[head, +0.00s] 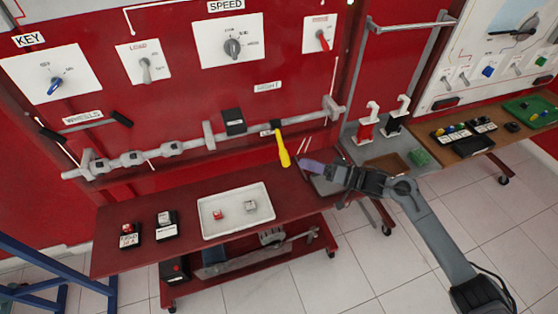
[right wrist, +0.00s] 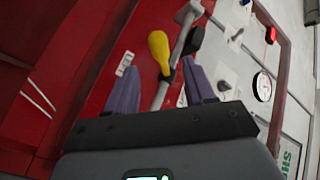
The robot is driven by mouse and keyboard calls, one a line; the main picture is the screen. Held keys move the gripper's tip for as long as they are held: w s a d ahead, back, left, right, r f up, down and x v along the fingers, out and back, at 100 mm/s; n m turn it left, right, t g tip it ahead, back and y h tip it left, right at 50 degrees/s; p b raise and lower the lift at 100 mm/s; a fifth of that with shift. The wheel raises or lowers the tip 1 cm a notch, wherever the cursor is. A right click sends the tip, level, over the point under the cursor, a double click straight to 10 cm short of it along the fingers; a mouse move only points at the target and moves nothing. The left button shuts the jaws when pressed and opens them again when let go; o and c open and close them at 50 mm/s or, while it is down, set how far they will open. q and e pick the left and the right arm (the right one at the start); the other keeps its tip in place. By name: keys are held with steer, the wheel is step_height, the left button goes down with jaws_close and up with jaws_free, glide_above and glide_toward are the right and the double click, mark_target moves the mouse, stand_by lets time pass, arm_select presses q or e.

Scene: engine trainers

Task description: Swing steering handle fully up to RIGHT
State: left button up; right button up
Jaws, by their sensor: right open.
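The steering handle (head: 283,149) is a yellow grip that hangs down, tilted slightly, from the grey shaft (head: 185,148) on the red panel. A white "RIGHT" label (head: 267,86) is on the panel above it. My right gripper (head: 303,163) is close to the handle's lower right, with its purple fingers pointing left toward it. In the right wrist view the yellow handle (right wrist: 159,52) shows ahead, between the lines of the two open fingers (right wrist: 160,75). I cannot tell whether they touch it. My left gripper is not in view.
A red bench (head: 150,205) below carries a white tray (head: 207,232) with small blocks. A black block (head: 234,121) sits on the shaft left of the handle. A wooden table (head: 480,142) with a green tray stands at the right. Tiled floor is open in front.

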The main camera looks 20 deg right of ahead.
steer(key=b+x, duration=0.1)
steer(key=x, duration=0.9)
steer(key=shift+b, duration=0.4)
steer(key=shift+a, duration=0.1)
jaws_close()
